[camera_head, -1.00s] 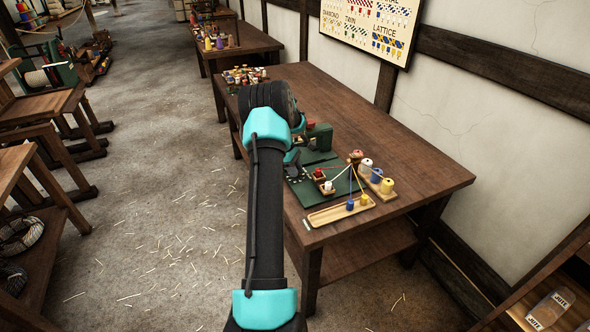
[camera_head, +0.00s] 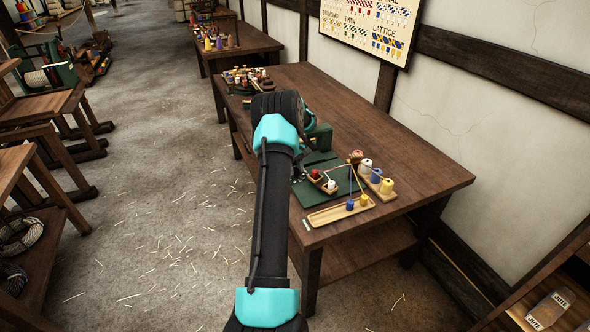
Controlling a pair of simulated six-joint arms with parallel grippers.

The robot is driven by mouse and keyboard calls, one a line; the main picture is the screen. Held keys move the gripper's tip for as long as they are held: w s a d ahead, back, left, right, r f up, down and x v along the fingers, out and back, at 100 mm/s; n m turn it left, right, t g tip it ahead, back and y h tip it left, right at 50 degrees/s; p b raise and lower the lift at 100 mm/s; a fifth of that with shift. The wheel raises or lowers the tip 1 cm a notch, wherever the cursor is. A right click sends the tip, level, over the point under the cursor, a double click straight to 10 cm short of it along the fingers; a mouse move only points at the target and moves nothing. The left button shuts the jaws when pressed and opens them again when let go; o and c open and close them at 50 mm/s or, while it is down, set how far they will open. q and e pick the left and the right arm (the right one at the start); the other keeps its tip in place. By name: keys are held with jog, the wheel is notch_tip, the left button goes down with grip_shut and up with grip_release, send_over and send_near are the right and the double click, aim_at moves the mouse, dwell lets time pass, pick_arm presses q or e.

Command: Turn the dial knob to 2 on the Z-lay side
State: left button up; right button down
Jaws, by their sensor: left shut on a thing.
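I cannot make out the dial knob or its marks; my left arm covers that part of the bench. A dark green block (camera_head: 321,135) stands just behind my left wrist. My left gripper (camera_head: 301,171) reaches down over the green mat (camera_head: 318,201), beside a small wooden holder (camera_head: 324,183) with a red and a white piece on it. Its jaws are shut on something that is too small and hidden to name. I cannot tell whether they touch the wooden holder. My right gripper is out of view.
A pale wooden tray (camera_head: 325,216) lies at the bench's front edge with blue and yellow bobbins at its right. Threads run from these bobbins. A rack with white, blue and yellow spools (camera_head: 376,176) stands to the right. The bench top (camera_head: 425,180) further right is clear.

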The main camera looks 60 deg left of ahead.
pick_arm(q)
jog(key=m+g, duration=0.1)
jog(key=m, duration=0.2)
jog(key=shift+m, duration=0.4)
jog(key=shift+w+m+g+y, duration=0.1)
jog(key=shift+m+g+y, duration=0.6)
jog(key=shift+m, duration=1.2)
jog(key=o, duration=0.9)
jog(key=v, duration=1.7)
jog(key=shift+w+a, duration=0.25)
jog(key=shift+w, duration=0.1)
